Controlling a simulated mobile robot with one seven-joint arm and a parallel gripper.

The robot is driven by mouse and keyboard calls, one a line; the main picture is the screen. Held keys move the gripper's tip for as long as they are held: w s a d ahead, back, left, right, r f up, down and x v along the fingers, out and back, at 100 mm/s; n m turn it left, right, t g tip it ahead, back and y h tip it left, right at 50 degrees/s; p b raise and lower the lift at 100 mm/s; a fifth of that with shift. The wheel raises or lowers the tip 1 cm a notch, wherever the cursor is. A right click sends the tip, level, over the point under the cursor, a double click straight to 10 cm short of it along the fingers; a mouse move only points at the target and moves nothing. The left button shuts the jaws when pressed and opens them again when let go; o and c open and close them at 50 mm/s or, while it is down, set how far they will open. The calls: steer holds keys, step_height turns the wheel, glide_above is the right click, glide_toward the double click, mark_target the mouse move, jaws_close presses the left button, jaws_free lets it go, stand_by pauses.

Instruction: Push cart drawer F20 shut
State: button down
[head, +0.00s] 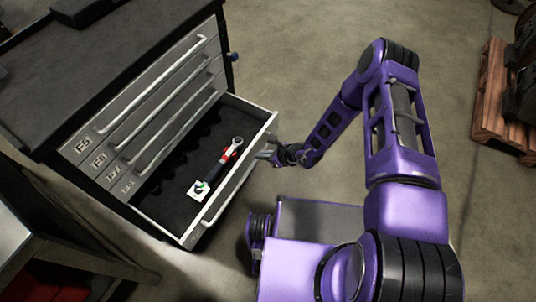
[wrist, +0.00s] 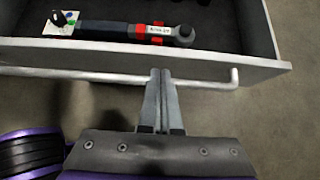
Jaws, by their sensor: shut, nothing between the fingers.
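One drawer of the cart (head: 95,60) stands open, and its front panel (head: 232,190) with a bar handle faces my arm. Its label cannot be read, so I cannot confirm that it is F20. A torque wrench (head: 228,155) with red bands lies inside on the dark liner, with a small white card at one end. My gripper (head: 268,155) is at the outside of the front panel, towards its far end. In the wrist view its fingers (wrist: 160,74) are shut and empty, with the tips overlapping the bar handle (wrist: 110,76). I cannot tell whether they touch it.
Several shut drawers with bar handles (head: 155,90) are above the open one. A metal bench (head: 25,245) stands at lower left, close to the cart. A wooden pallet (head: 495,110) with dark parts is at far right. The floor behind my arm is clear.

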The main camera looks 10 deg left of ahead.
mark_target(249, 155)
steer(key=shift+x, duration=1.75)
steer(key=shift+w+a, duration=0.1)
